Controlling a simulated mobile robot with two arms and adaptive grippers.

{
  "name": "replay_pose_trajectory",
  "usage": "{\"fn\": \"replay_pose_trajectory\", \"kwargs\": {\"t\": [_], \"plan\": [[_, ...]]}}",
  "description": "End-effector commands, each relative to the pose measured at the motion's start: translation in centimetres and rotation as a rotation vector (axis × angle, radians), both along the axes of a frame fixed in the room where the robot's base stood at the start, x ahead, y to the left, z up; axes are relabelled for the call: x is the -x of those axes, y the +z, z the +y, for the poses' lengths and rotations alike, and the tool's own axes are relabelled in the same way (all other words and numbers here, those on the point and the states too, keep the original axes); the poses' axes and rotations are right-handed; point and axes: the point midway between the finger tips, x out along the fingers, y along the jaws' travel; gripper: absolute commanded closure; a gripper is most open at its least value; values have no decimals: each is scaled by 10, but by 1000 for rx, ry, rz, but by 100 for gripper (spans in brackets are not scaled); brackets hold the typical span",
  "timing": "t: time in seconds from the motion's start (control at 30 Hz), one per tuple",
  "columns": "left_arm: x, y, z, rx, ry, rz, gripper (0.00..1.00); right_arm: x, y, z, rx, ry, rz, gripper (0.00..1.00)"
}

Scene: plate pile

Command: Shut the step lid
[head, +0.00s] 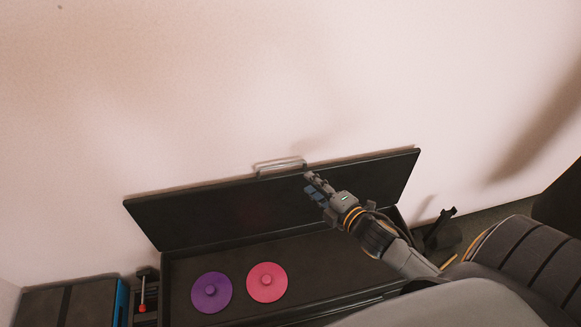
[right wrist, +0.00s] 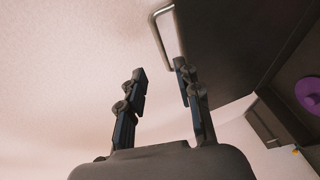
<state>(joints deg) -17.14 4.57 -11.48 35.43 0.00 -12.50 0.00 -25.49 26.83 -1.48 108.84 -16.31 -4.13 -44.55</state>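The black step lid (head: 220,210) stands raised, tilted up near the wall, over an open black box (head: 330,262). A metal bar handle (head: 280,167) sits on the lid's top edge. My right gripper (head: 312,187) is in front of the lid, just right of and below the handle. In the right wrist view its two fingers (right wrist: 160,75) are apart with nothing between them. The handle (right wrist: 165,32) shows just beyond the fingertips there, beside the dark lid (right wrist: 235,40). I cannot tell whether a finger touches the lid. My left gripper is not in view.
A purple disc (head: 211,292) and a pink disc (head: 267,282), each with a knob, lie inside the box. A stand with a red part (head: 142,292) and a blue-edged dark case (head: 75,303) are at the left. The wall (head: 300,80) is close behind.

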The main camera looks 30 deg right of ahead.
Motion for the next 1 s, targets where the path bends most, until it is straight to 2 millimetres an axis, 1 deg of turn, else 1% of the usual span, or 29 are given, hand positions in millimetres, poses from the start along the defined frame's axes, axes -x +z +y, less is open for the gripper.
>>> {"fn": "replay_pose_trajectory", "kwargs": {"t": [0.03, 0.1, 0.3, 0.4, 0.5, 0.67, 0.93, 0.97, 1.0], "plan": [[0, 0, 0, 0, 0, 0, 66, -12, -1, 1, 0, 0, -4, 66], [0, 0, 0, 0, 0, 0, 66, -27, -4, 3, -1, 1, -4, 66], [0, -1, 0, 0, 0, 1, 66, -66, -14, 8, -2, -1, -1, 66], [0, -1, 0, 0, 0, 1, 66, -81, -17, 10, -4, -1, -1, 66], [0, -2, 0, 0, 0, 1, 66, -92, -20, 12, -4, -2, 1, 66], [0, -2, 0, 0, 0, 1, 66, -100, -22, 13, -2, 0, 1, 66], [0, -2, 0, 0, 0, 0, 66, -101, -22, 13, -3, -1, 1, 66], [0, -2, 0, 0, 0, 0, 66, -101, -22, 13, -3, -1, 1, 72], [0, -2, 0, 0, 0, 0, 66, -101, -22, 13, -3, -1, 1, 81]]}}
